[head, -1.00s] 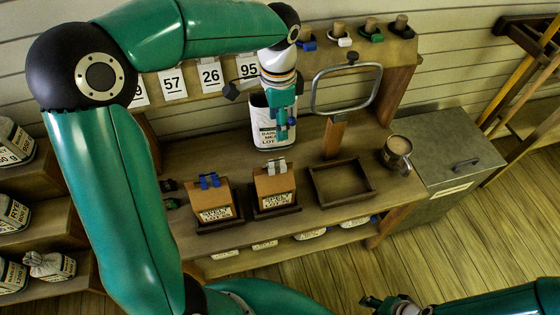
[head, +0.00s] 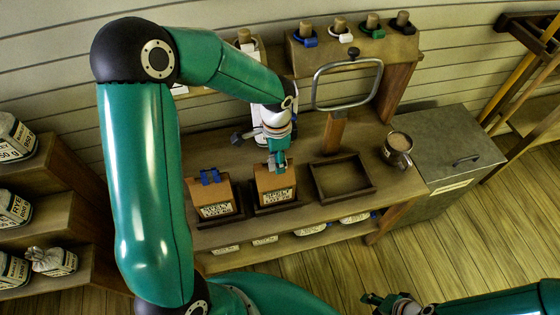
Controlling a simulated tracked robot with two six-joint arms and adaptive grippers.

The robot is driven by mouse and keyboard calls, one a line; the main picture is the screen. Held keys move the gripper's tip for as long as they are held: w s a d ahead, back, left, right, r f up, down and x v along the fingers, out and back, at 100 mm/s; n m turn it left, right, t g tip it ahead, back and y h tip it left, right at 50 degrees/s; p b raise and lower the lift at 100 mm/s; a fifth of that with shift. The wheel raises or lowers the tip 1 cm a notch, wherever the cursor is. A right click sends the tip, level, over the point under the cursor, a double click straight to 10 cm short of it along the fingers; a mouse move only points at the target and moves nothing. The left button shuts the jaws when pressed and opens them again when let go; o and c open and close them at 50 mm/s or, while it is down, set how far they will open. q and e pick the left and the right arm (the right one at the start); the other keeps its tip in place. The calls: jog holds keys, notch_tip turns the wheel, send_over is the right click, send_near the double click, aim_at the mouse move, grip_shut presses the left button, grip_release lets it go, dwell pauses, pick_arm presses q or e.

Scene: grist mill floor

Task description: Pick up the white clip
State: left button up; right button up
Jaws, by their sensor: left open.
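My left gripper (head: 277,163) is open and points down over the top of the right brown paper bag (head: 275,187), which has a printed label and stands in a dark wooden tray. In the earlier picture the white clip sits on that bag's folded top; now my gripper covers that spot. I cannot tell whether the fingers touch the clip. A blue clip (head: 210,176) sits on the left brown bag (head: 214,197). My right gripper (head: 378,302) is at the bottom edge, away from the bench, and its jaw opening is unclear.
An empty dark wooden tray (head: 316,187) lies right of the bags. A mug (head: 398,148) stands at the bench's right end. A metal frame on a wooden post (head: 334,131) rises behind the tray.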

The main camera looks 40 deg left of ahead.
pick_arm(q)
jog(key=shift+f, duration=0.85)
jog(key=c, duration=0.9)
jog(key=shift+o, duration=0.2)
jog(key=shift+r, duration=0.15)
notch_tip(320, 180, up, 27)
jog(key=p, duration=0.7)
